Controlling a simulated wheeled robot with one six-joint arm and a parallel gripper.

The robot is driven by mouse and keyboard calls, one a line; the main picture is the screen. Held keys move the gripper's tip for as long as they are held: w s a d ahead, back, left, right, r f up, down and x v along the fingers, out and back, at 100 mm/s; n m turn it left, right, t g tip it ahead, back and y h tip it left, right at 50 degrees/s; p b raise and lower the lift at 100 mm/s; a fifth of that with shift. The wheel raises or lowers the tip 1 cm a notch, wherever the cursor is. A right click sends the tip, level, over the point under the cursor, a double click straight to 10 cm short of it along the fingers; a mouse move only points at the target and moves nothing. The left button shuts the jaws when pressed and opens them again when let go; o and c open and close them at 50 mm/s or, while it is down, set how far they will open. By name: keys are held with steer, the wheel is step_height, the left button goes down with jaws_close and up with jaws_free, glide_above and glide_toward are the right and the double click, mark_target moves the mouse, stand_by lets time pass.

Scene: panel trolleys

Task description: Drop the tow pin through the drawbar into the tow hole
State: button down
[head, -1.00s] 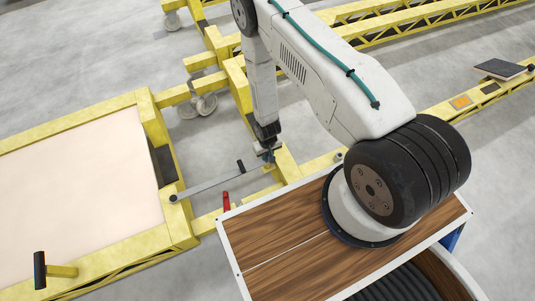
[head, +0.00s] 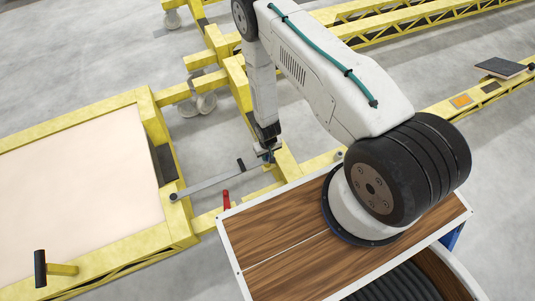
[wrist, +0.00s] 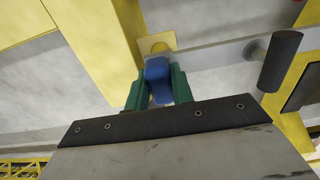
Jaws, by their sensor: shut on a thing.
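My gripper (wrist: 156,92), with green fingers, is shut on the blue head of the tow pin (wrist: 158,72) in the wrist view. The pin's lower part is hidden behind its head. The grey drawbar (head: 208,184) runs from the left yellow trolley toward the yellow beam under my gripper (head: 268,157). In the wrist view the drawbar (wrist: 215,55) reaches right from near the pin, and a yellow plate (wrist: 157,43) shows just beyond the pin. The tow hole is not visible, and I cannot tell whether the pin is in it.
A black grip (wrist: 280,60) stands up from the drawbar, right of my gripper. A red lever (head: 226,200) stands on the yellow frame below the drawbar. The left trolley (head: 150,250) has a pale panel and a black-ended handle (head: 40,269). Bare floor shows between the frames.

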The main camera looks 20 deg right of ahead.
steer(key=shift+f, duration=0.4)
steer(key=c, duration=1.1)
jaws_free()
steer(key=shift+r, duration=0.1)
steer(key=shift+r, duration=3.9)
